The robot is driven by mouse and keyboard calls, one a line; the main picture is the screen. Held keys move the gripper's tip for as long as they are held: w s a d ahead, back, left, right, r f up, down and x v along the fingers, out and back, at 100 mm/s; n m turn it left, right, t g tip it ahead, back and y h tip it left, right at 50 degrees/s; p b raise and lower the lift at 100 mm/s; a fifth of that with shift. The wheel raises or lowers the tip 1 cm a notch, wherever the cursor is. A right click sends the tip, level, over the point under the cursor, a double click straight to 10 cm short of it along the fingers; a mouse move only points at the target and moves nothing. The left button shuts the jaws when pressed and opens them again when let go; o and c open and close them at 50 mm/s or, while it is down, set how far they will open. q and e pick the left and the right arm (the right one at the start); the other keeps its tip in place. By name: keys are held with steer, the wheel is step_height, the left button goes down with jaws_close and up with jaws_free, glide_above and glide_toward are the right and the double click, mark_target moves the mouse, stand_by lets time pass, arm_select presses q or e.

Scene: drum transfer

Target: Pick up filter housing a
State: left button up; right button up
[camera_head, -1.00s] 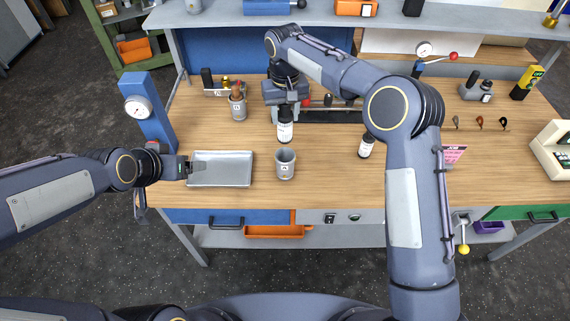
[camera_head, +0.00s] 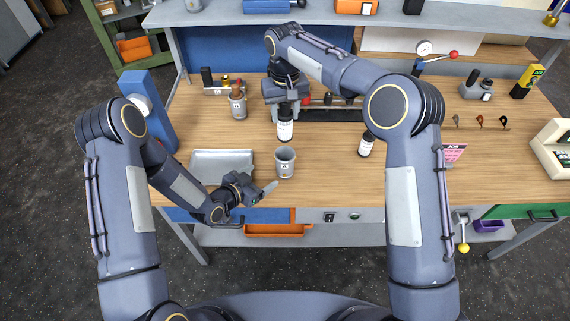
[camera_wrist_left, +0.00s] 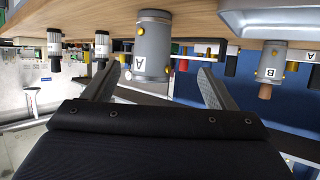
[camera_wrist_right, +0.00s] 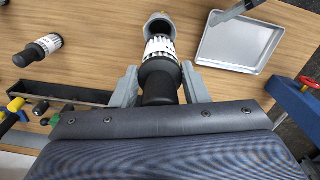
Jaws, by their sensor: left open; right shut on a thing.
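Filter housing a (camera_head: 285,166) is a grey open-topped cup labelled A, upright near the front of the wooden bench. In the left wrist view the housing (camera_wrist_left: 152,50) has yellow knobs at its sides and appears upside down. My left gripper (camera_head: 268,190) is open, low at the bench's front edge, just short of the housing. Its fingers point at the housing, one toward each side; I see no grip.
A metal tray (camera_head: 222,154) lies left of the housing, partly behind my left arm. Housing B (camera_head: 238,107), with a brown item in it, stands farther back. A blue gauge post (camera_head: 150,110) is at the left edge.

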mark_target(278, 168)
arm_select(q)
steer(key=x, duration=0.6)
steer(key=shift+w+d+f, duration=0.1)
steer(key=shift+d+f, duration=0.2)
steer(key=shift+d, duration=0.1)
steer(key=shift+d+r+x, duration=0.15)
steer(key=shift+x, duration=1.2)
steer(key=shift+d+r+x, duration=0.15)
steer(key=shift+d+x, duration=0.05)
steer(key=shift+x, duration=1.15)
steer(key=shift+r, duration=0.15)
steer(key=c, duration=1.3)
steer(key=shift+c, duration=0.2)
steer(key=shift+r, duration=0.6)
step_height(278, 168, up, 2)
steer(key=shift+r, duration=0.2)
steer(key=s+a, duration=1.1)
steer(key=s, duration=0.3)
steer(key=shift+s, duration=0.2)
steer(key=shift+w+f, duration=0.1)
